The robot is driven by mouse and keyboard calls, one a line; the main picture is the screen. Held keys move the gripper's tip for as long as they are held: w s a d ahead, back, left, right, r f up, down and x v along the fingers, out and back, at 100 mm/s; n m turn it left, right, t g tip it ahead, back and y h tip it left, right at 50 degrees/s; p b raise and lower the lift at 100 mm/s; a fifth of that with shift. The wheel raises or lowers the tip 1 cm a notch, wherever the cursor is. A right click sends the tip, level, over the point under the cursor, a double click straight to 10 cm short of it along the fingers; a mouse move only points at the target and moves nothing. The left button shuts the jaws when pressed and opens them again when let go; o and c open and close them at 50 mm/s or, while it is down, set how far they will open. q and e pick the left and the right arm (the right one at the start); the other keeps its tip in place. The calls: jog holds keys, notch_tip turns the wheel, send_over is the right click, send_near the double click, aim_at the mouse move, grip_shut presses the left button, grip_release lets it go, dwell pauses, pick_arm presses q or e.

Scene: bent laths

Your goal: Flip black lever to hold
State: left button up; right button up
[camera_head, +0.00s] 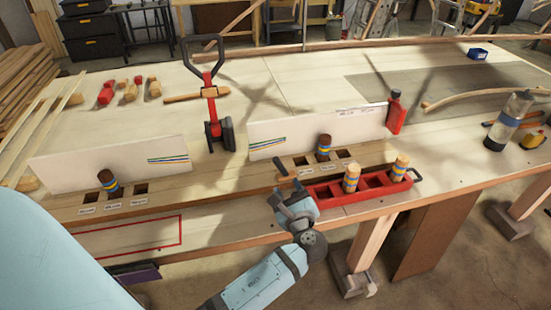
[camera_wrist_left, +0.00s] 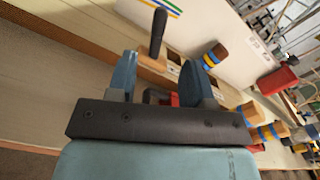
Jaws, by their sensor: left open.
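A black lever (camera_wrist_left: 157,32) stands up from a light wooden block (camera_wrist_left: 152,64) in the left wrist view. In the head view the lever (camera_head: 281,169) is small, at the front rail just left of the red tray. My left gripper (camera_wrist_left: 159,64) is open. Its two blue fingers are spread, with the wooden block in the gap between them and the lever beyond. In the head view my left gripper (camera_head: 292,198) is at the tray's left end and partly hides the lever's base. I cannot tell whether the fingers touch anything. My right gripper is not in view.
The red tray (camera_head: 327,195) holds striped wooden pegs (camera_head: 351,178). Slotted wooden rails with a peg (camera_head: 323,147) run behind it, below white boards (camera_head: 300,130). A clear bottle (camera_head: 509,122) stands at right.

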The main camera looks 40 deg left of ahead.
aim_at(279, 165)
pick_arm(q)
jog(key=p+x, duration=0.1)
jog(key=x, duration=1.1)
jog(key=shift+w+a, duration=0.1)
jog(key=shift+a, duration=0.05)
grip_shut()
